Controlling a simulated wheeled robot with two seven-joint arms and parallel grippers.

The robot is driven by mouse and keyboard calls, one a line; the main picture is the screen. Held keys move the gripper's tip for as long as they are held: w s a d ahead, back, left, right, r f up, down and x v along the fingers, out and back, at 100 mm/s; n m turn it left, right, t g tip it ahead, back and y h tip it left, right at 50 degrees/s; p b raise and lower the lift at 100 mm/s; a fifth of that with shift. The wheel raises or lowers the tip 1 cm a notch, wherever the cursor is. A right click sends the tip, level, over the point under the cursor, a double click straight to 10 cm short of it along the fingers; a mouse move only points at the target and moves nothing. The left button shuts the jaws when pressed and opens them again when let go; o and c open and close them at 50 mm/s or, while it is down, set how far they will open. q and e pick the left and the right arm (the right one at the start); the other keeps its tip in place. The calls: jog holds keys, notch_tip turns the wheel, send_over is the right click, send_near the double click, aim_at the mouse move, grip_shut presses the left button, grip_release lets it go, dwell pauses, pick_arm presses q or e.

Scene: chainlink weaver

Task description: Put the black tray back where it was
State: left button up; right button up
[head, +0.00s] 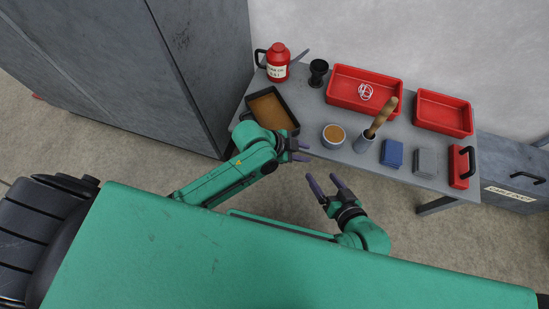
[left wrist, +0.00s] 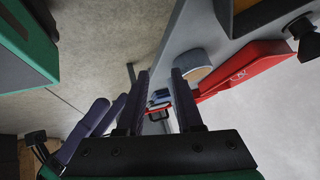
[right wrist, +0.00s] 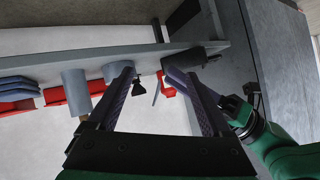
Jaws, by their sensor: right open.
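The black tray (head: 294,107), with a brown inside, lies flat at the left end of the grey table (head: 405,165). Its dark wall also shows at the top of the left wrist view (left wrist: 224,18). My left gripper (head: 305,150) is open and empty, in front of the tray's near right corner; the arm hides part of the tray's near side. The left fingers (left wrist: 160,75) stand apart in the left wrist view. My right gripper (head: 325,180) is open and empty, off the table's front edge. Its fingers (right wrist: 158,75) are spread in the right wrist view.
A red jug (head: 277,67) and a black cup (head: 318,72) stand behind the tray. Red bins (head: 340,99) line the back. A round tub (head: 333,137), a holder (head: 363,142) with a wooden handle and blue blocks (head: 392,153) stand to the right. A grey cabinet (head: 200,60) flanks the left.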

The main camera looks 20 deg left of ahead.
pick_arm(q)
jog(key=s+a+n+t, duration=0.5)
jog(key=s+a+n, duration=0.1)
jog(key=n, duration=0.7)
jog(key=shift+s+a+n+t+y, duration=0.2)
jog(key=shift+s+n+t+y, duration=0.1)
jog(key=shift+s+y, duration=0.15)
jog(key=shift+f, duration=0.1)
